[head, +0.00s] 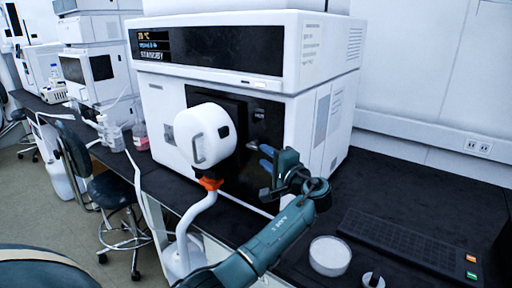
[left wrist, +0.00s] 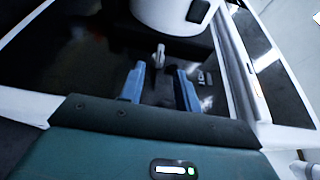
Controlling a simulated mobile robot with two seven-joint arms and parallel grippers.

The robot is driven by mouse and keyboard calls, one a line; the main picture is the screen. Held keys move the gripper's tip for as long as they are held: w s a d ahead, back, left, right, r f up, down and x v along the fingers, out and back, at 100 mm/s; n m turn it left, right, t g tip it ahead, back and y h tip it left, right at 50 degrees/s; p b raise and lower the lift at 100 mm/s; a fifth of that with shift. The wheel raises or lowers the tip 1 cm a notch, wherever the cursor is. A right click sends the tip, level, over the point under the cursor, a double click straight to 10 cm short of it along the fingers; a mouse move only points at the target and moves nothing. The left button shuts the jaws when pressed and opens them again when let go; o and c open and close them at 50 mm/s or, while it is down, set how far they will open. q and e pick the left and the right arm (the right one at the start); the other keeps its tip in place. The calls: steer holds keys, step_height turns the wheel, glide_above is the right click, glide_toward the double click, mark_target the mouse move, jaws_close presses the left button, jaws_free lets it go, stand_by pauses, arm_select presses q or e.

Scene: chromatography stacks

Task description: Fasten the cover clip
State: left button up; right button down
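A small pale grey clip or lever (left wrist: 159,55) stands on the dark front panel in the left wrist view, just below the white round housing (left wrist: 172,14). In the head view this white housing (head: 204,136) sticks out from the instrument's front and has a handle on its face. My left gripper (head: 267,157) is just right of the housing, in front of the panel. Its two blue fingers (left wrist: 160,90) are apart with nothing between them. The clip lies beyond their tips, roughly in line with the gap. I see no contact. My right gripper is not in view.
The white instrument (head: 325,115) stands on a dark bench (head: 375,185). An orange collar (head: 211,183) and thick white hose (head: 194,215) are below the housing. A round white container (head: 329,255) and keyboard (head: 410,243) lie at right. A stool (head: 112,190) stands left.

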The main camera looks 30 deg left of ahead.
mark_target(256, 149)
arm_select(q)
steer(key=x, duration=0.7)
steer(key=shift+p, duration=0.3)
steer(key=shift+c, duration=0.4)
jaws_close()
